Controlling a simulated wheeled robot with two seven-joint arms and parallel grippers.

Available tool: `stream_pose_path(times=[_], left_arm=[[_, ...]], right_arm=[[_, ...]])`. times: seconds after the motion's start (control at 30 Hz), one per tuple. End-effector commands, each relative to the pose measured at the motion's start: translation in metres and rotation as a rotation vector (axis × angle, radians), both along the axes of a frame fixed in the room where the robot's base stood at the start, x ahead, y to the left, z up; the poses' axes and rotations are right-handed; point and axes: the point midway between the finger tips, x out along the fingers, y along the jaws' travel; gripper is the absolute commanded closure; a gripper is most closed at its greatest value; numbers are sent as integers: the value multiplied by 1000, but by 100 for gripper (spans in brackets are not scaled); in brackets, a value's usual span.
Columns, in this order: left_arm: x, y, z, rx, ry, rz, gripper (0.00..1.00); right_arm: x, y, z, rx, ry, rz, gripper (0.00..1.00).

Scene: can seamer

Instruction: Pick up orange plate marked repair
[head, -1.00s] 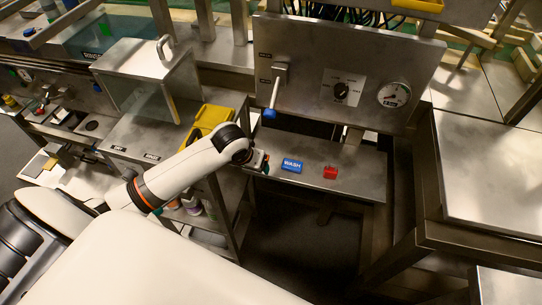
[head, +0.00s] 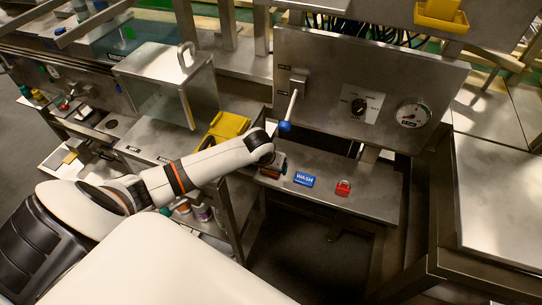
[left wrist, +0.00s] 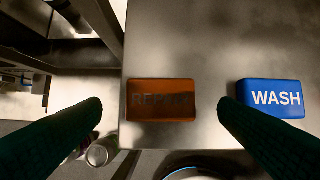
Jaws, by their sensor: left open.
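The orange plate (left wrist: 161,88) with dark "REPAIR" lettering lies flat on the steel shelf (left wrist: 200,45) in the left wrist view, near the shelf's left end. My left gripper (left wrist: 160,106) is open, its two dark fingers on either side of the plate with nothing held. The fingertips appear beside the plate's short ends; I cannot tell their exact height above the shelf. In the head view my left gripper (head: 272,166) is over the left end of the shelf and mostly hides the plate. My right gripper is not in view.
A blue "WASH" plate (head: 304,179) lies just right of the orange one. A blue-tipped lever (head: 285,127) hangs from the panel above. A yellow tray (head: 222,130) stands left, behind my arm.

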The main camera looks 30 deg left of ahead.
Motion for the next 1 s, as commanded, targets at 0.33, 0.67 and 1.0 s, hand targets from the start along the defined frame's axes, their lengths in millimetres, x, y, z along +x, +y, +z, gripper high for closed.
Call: stream_pose_path(times=[0.33, 0.67, 1.0], left_arm=[[8, 2, -19, 1, -1, -1, 16], [7, 2, -18, 1, -1, -1, 59], [8, 2, -17, 1, -1, -1, 64]], right_arm=[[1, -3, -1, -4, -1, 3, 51], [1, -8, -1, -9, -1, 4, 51], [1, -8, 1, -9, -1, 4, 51]])
